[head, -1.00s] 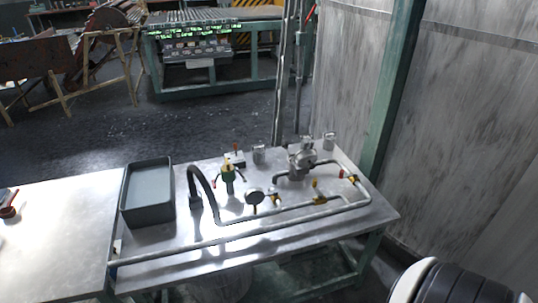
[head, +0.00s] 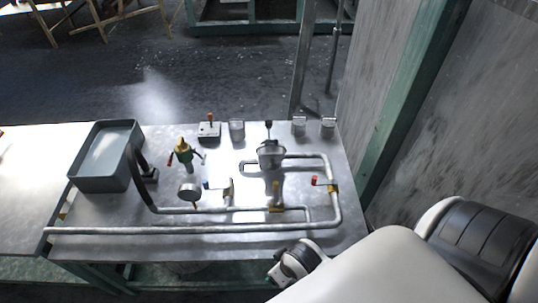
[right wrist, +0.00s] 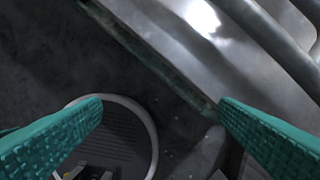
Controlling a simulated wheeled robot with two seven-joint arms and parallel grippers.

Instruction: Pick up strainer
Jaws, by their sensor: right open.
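The likely strainer is a small grey metal bowl-like piece (head: 271,155) near the back middle of the metal table, with a short dark part sticking up behind it. I cannot make out a mesh. My right arm enters the head view from the lower right, and its wrist is at the table's front edge, well in front of this piece. In the right wrist view my right gripper (right wrist: 160,103) has two teal fingers wide apart with nothing between them. It is over the table's edge and the floor. My left gripper is not in view.
A grey pipe run (head: 200,230) crosses the front of the metal table (head: 95,213) and turns back on the right. A grey tray (head: 77,178) stands left. A green and yellow fitting (head: 184,152), a round gauge (head: 188,192) and small metal cups (head: 237,130) stand on the table.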

